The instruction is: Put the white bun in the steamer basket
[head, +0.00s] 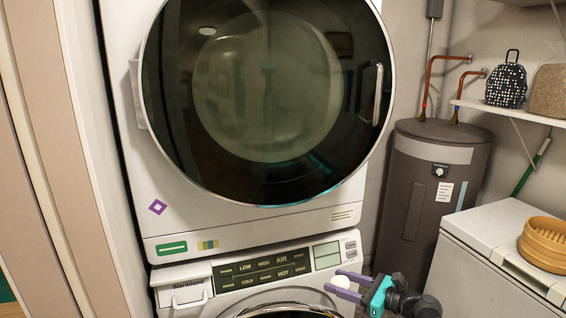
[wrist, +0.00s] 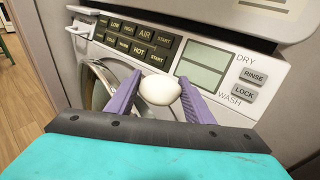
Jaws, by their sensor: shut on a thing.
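The white bun (wrist: 160,89) is held between the two purple fingers of my gripper (wrist: 158,98) in the wrist view. In the head view my gripper (head: 349,287) is at the lower right of the washer's control panel, and the bun (head: 342,282) shows between its fingers. The gripper is shut on the bun, in front of the panel. The steamer basket (head: 544,241) is a round, tan wooden basket at the right edge of the head view, on a white chest-like appliance. Its inside is hard to make out.
The stacked washer (head: 240,215) fills the middle of the head view. A grey water heater (head: 424,200) stands right of it. The white appliance top (head: 490,225) has bare room left of the basket. A shelf (head: 515,110) with two bags hangs above.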

